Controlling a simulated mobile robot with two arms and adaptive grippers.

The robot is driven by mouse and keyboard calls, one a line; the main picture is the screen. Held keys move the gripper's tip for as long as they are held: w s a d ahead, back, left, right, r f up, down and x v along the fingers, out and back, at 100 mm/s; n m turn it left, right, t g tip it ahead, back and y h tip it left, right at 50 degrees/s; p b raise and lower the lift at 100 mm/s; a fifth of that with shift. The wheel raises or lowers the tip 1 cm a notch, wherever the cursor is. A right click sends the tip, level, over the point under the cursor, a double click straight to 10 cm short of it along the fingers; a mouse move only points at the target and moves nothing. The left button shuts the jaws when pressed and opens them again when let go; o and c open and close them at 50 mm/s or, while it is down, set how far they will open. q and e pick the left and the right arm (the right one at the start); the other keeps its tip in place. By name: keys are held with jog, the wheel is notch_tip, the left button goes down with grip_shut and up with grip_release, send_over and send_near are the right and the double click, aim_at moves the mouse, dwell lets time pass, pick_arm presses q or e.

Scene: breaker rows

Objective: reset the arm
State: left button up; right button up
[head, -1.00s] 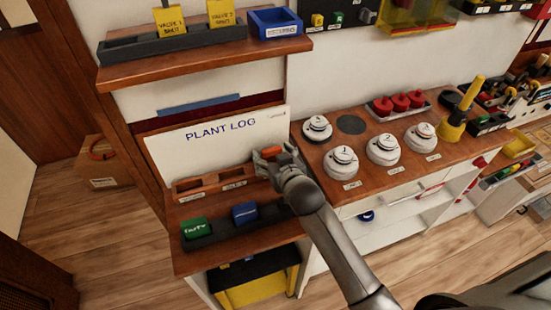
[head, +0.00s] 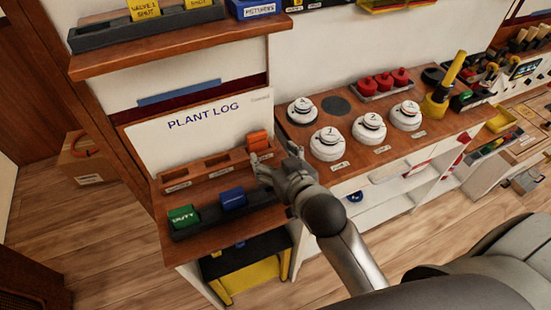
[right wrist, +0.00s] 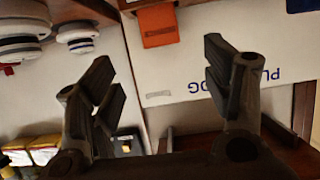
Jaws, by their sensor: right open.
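My right gripper (head: 280,172) is open and empty, in front of the right end of the wooden slotted rack (head: 191,169) below the PLANT LOG board (head: 205,128). The orange block (head: 258,141) sits at the rack's right compartment, apart from the fingers. In the right wrist view both fingers (right wrist: 165,85) are spread, with nothing between them, and the orange block (right wrist: 158,25) shows beyond them at the top. My left gripper is not in view.
A green block (head: 183,216) and a blue block (head: 233,199) stand in a dark tray on the lower shelf. White round devices (head: 328,144) stand on the counter to the right. A shelf (head: 180,45) overhangs above the board. The floor (head: 120,240) at left is mostly clear.

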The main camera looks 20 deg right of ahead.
dwell(0.5)
jog(key=s+d+f+n+g, duration=0.15)
jog(key=s+f+g, duration=0.4)
jog(key=s, duration=0.55)
jog(key=s+d+f+g, duration=0.2)
jog(key=s+f+g, duration=0.4)
jog(key=s, duration=0.5)
notch_tip(320, 180, down, 28)
jog(key=s+r, duration=0.1)
jog(key=s+d+f+g, duration=0.1)
jog(key=s+d+f, duration=0.1)
jog(key=s+f, duration=1.4)
jog(key=shift+s+d, duration=0.25)
jog(key=shift+s, duration=0.2)
jog(key=shift+n, duration=0.25)
